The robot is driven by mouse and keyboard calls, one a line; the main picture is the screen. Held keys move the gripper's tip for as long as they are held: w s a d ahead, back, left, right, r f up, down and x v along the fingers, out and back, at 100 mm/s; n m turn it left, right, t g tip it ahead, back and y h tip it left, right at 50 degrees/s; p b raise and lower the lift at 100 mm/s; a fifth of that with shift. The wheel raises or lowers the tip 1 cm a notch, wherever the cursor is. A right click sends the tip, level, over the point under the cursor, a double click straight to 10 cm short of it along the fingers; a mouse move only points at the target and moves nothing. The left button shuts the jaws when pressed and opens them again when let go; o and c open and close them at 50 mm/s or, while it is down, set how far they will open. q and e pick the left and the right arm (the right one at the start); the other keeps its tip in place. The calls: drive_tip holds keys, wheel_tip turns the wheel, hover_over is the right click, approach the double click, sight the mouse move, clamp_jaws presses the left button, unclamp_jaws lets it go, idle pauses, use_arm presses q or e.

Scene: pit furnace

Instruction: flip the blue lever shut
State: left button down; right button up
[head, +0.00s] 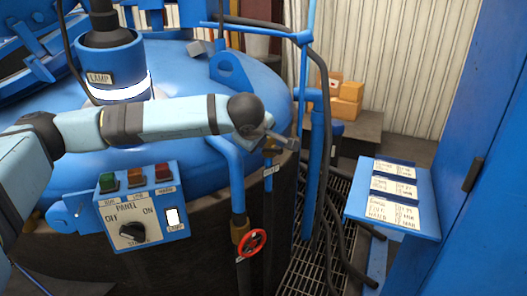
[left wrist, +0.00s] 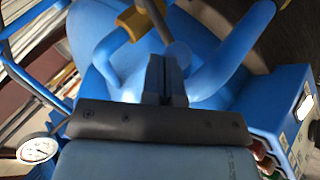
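My left gripper (head: 283,139) reaches in over the blue furnace lid's right side; its fingers are close together with nothing visible between them. The fingers (left wrist: 165,78) also show in the left wrist view, pressed together. A small blue piece (head: 271,150), which looks like the lever, sits on a thin pipe just below the gripper and is partly hidden by it. A brass-coloured fitting (left wrist: 138,22) shows beyond the fingertips in the left wrist view. I cannot tell whether the gripper touches the lever. My right gripper is not in view.
A red handwheel (head: 251,243) is on the pipe below. A control panel (head: 140,210) is at left, a blue stand with labels (head: 392,202) at right. Blue uprights and a black hose (head: 326,130) stand close right of the gripper. A round gauge (left wrist: 38,149) shows in the wrist view.

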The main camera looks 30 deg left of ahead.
use_arm(q)
drive_tip(key=f+b, duration=0.1)
drive_tip(key=s+f+b, duration=0.1)
drive_tip(key=b, duration=0.1)
drive_tip(key=f+b, duration=0.1)
drive_tip(key=shift+s+a+f, duration=0.35)
drive_tip(key=shift+f, duration=0.05)
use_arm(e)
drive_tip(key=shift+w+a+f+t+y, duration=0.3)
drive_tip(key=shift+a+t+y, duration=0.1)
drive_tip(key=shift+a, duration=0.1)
use_arm(q)
drive_tip(key=shift+b, duration=0.3)
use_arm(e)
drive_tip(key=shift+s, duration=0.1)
use_arm(q)
drive_tip(key=s+a+f+p+v, duration=0.1)
drive_tip(key=p+v, duration=0.1)
drive_tip(key=v, duration=1)
drive_tip(key=shift+s, duration=0.3)
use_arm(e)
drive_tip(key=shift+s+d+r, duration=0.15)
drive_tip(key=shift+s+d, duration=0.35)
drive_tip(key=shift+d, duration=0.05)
use_arm(q)
drive_tip(key=shift+d, duration=0.1)
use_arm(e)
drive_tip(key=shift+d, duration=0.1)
